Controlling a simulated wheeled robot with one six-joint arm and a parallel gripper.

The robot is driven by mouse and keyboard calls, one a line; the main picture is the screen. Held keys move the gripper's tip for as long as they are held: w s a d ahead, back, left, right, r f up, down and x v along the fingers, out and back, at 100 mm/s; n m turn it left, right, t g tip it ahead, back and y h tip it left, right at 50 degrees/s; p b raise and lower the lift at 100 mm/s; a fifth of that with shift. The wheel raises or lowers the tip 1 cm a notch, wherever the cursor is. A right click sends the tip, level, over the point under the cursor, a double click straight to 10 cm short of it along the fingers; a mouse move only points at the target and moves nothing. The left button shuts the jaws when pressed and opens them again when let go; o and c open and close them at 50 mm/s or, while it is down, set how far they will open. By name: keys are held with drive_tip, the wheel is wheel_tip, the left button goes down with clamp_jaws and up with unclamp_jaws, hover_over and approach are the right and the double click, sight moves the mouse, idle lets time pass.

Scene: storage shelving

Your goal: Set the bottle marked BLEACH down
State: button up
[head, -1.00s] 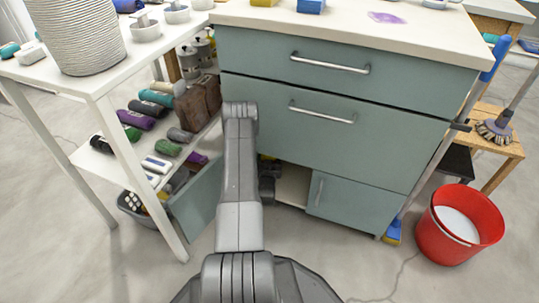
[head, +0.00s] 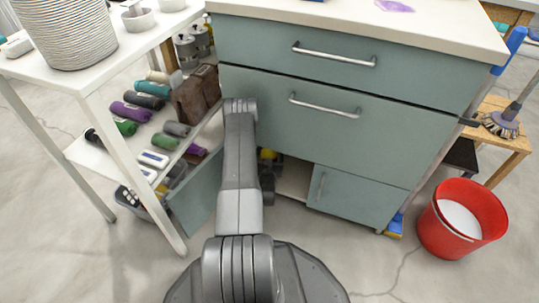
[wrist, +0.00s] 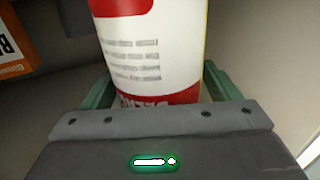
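A white bottle with red bands (wrist: 155,55) fills the middle of the wrist view. Its lettering is upside down and partly hidden by my gripper's body; the large word on the lower red band is cut off. My gripper (wrist: 158,85) has its green fingers on both sides of the bottle, close against it, and appears shut on it. In the head view my arm reaches into the open lower left compartment of the teal cabinet (head: 310,125). The bottle cannot be made out there, and the bottle's base is not visible.
An orange box (wrist: 25,40) stands left of the bottle in the wrist view. The opened cabinet door (head: 195,195) is left of my arm, and a closed door (head: 345,200) is to its right. A white shelf rack (head: 135,140) and a red bucket (head: 460,220) flank the cabinet.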

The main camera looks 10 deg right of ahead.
drive_tip(key=shift+r, duration=0.1)
drive_tip(key=shift+s, duration=0.25)
drive_tip(key=p+v, duration=0.3)
drive_tip(key=v, duration=0.8)
drive_tip(key=shift+s+p, duration=0.2)
drive_tip(key=shift+p, duration=0.15)
drive_tip(key=shift+a, duration=0.15)
